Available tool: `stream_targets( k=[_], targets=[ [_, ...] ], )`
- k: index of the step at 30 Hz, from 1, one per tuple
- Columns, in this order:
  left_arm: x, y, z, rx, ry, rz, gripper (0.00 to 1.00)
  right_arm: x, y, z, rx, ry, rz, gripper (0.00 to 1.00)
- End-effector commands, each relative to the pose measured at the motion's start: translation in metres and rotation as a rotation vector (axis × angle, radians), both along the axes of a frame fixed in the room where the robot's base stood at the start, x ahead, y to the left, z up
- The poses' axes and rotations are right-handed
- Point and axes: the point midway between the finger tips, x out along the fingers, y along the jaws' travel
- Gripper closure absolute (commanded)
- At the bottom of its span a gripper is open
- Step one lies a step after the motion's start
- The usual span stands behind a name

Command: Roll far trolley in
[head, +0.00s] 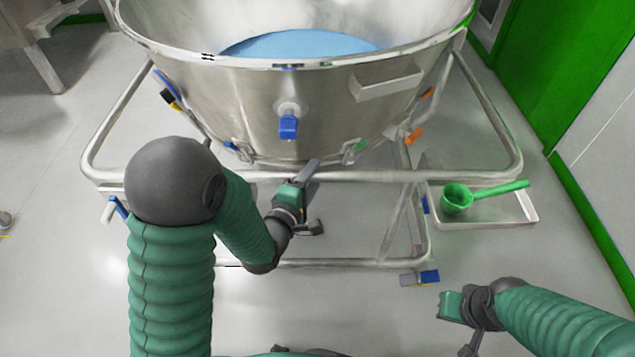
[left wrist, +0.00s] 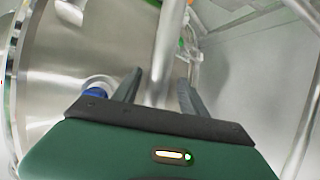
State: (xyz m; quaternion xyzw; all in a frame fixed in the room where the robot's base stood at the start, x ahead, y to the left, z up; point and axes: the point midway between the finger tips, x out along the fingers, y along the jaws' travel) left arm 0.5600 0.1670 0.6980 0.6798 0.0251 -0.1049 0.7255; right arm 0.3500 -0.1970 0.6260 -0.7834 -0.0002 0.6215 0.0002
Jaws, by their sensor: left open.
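The trolley (head: 470,175) is a tubular steel frame carrying a large round steel bowl (head: 235,105) in front of me. Its near horizontal rail runs across the head view below the bowl. My left gripper (head: 309,172) is at the middle of this rail, below the bowl. In the left wrist view its two fingers (left wrist: 158,92) are apart, with a steel tube (left wrist: 167,45) running between them; they are not closed on it. My right gripper (head: 452,306) is low at the right, away from the trolley; its fingers are not clear.
Blue material (head: 300,43) lies in the bowl. A blue-capped fitting (head: 288,126) sticks out of its front. A shallow tray (head: 500,218) with a green scoop (head: 457,198) is at the frame's right.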

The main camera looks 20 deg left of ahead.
Motion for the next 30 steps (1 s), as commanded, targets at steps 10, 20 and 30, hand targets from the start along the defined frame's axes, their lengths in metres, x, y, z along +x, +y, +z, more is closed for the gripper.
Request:
stream_targets(
  k=[10, 20, 30],
  targets=[
    [0.038, -0.004, -0.004, 0.0, 0.001, 0.001, 0.5, 0.001, 0.0, -0.005, 0.0, -0.003, 0.0, 1.0],
    [0.038, -0.004, -0.004, 0.0, 0.0, 0.001, 0.69, 0.001, 0.0, -0.005, 0.0, -0.003, 0.0, 1.0],
    [0.037, -0.004, -0.005, 0.001, 0.003, 0.001, 1.0, 0.001, 0.0, -0.005, 0.0, -0.003, 0.0, 1.0]
  ],
)
